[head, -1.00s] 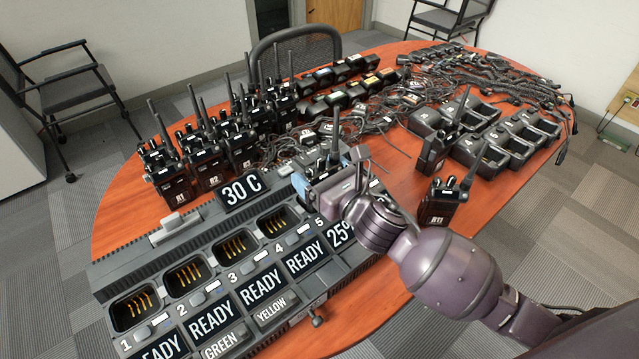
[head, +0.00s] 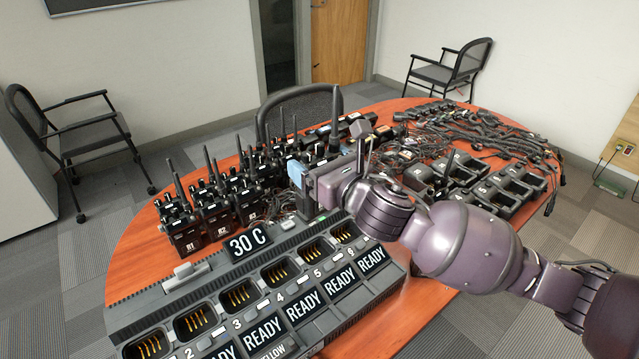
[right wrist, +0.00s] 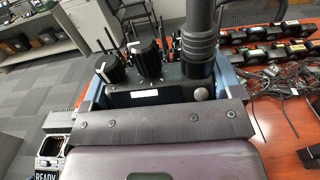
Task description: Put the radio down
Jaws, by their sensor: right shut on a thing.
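My right gripper (head: 312,180) is shut on a black two-way radio and holds it upright above the far edge of the charger. In the right wrist view the radio (right wrist: 150,82) shows its knobs, a small blank white label and a thick antenna between the blue-grey jaws. In the head view the gripper hides most of its body; its antenna (head: 336,112) rises behind the jaws. The multi-slot charger (head: 150,296) stands at the near edge, with its visible slots empty and READY on its displays. My left gripper is not in view.
Standing radios, including R1 (head: 184,236) and R2 (head: 217,222), form rows behind the charger at left. Tangled cables (head: 480,125) and empty single chargers (head: 510,192) fill the right side. Bare table (head: 140,262) shows at the left edge. My arm hides the right front.

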